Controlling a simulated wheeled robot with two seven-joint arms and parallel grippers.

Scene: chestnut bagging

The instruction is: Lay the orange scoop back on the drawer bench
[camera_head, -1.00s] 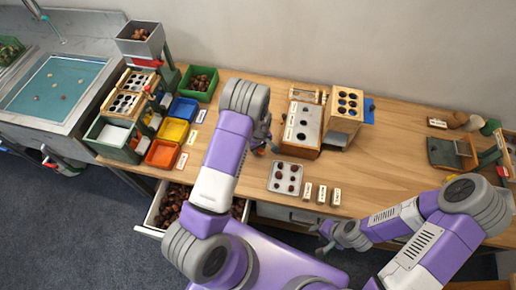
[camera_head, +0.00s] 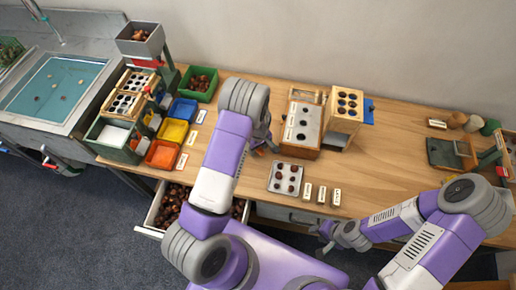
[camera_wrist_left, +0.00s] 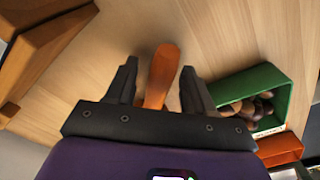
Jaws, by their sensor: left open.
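The orange scoop shows in the left wrist view as an orange-brown handle (camera_wrist_left: 160,82) over the wooden bench top. My left gripper (camera_wrist_left: 159,67) is open, with one finger on each side of the handle and a gap on both sides. The lower end of the handle is hidden behind the gripper body. In the head view my left gripper (camera_head: 264,143) is low over the bench, partly covered by my arm, and the scoop is mostly hidden there. My right gripper (camera_head: 325,240) is in front of the bench edge with nothing visible in it; its jaw opening is too small to judge.
A green bin (camera_head: 199,84) with chestnuts stands left of my left gripper, and a wooden block with holes (camera_head: 303,124) stands to its right. A tray (camera_head: 285,178) lies in front. An open drawer (camera_head: 154,208) holds chestnuts.

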